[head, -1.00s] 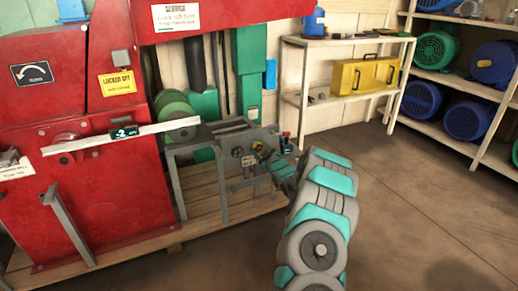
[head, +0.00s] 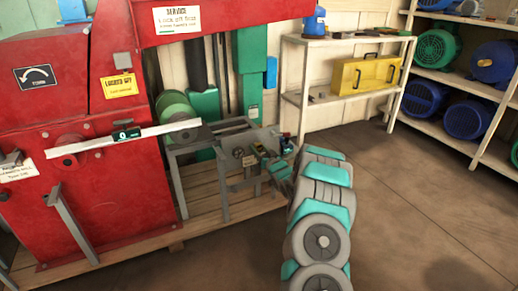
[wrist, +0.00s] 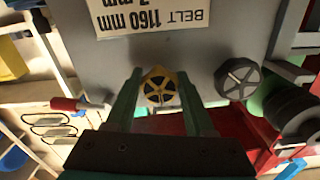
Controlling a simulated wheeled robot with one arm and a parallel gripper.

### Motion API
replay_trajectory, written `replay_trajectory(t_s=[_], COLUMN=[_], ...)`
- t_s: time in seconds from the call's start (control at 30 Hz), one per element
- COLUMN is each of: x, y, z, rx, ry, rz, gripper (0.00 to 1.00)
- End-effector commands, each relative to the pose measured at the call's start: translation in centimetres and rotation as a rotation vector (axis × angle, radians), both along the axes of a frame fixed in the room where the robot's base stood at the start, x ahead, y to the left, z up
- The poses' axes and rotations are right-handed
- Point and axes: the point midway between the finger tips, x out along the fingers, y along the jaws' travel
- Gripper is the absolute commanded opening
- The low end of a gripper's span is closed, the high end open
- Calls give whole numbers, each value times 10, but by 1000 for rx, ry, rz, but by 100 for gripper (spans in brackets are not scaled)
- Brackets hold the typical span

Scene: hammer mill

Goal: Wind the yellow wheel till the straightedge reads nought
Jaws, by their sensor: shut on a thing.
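The yellow wheel (wrist: 160,88) sits on a grey plate, between the two fingers of my gripper (wrist: 159,76) in the wrist view. My gripper is shut on it. In the head view my gripper (head: 262,152) is at the front of the grey motor stand and mostly hides the wheel. The straightedge (head: 165,130) is a long pale bar lying across the red housing towards the green pulley. Its small green display (head: 126,135) seems to read 0, though the digit is tiny.
A dark grey wheel (wrist: 238,79) is beside the yellow one on the same plate. A belt label (wrist: 150,18) is on the plate. A red-handled tool (wrist: 78,104) shows at left. A shelf with a yellow case (head: 365,73) stands behind. The floor at right is clear.

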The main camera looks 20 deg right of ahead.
Motion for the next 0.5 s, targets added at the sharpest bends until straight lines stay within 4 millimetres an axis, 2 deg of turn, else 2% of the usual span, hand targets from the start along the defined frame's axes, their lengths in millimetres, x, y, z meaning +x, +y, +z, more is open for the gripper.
replay_trajectory(t_s=[0.5], x=[0], y=[0], z=[-1], rx=[44], ry=[2], rz=[0], gripper=[0])
